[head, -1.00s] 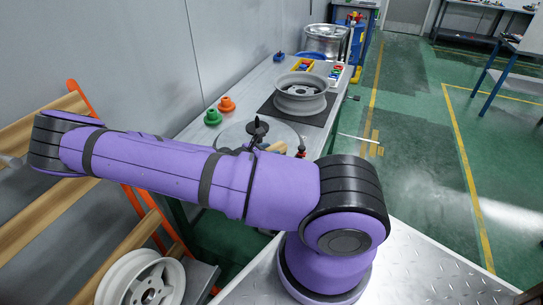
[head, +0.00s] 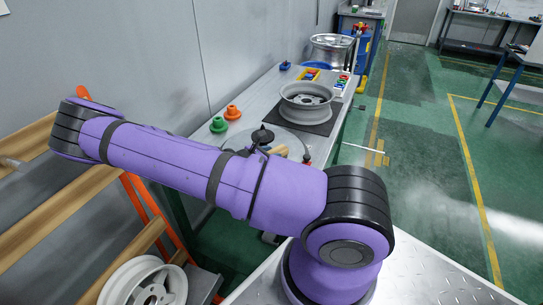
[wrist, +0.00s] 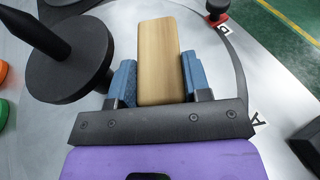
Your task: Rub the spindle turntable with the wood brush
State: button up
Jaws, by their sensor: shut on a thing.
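The wood brush (wrist: 158,50) shows in the wrist view as a plain wooden block between the blue fingers of my gripper (wrist: 159,72). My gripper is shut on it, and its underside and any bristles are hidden. The turntable (wrist: 218,68) lies beneath, a silver disc with a dark curved line. I cannot tell whether the brush touches it. The dark spindle (wrist: 75,55), a wide round base with a rod, stands left of the brush. In the head view my arm partly hides the turntable (head: 288,136); a bit of the brush (head: 278,150) shows past the arm.
A wheel rim (head: 307,102) sits on a dark mat behind the turntable. Green (head: 218,125) and orange (head: 232,112) cones stand at its left. A red-based black knob (wrist: 216,10) is near the turntable's edge.

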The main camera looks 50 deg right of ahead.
jog(key=shift+r, duration=2.9)
jog(key=shift+r, duration=0.15)
jog(key=shift+r, duration=1.35)
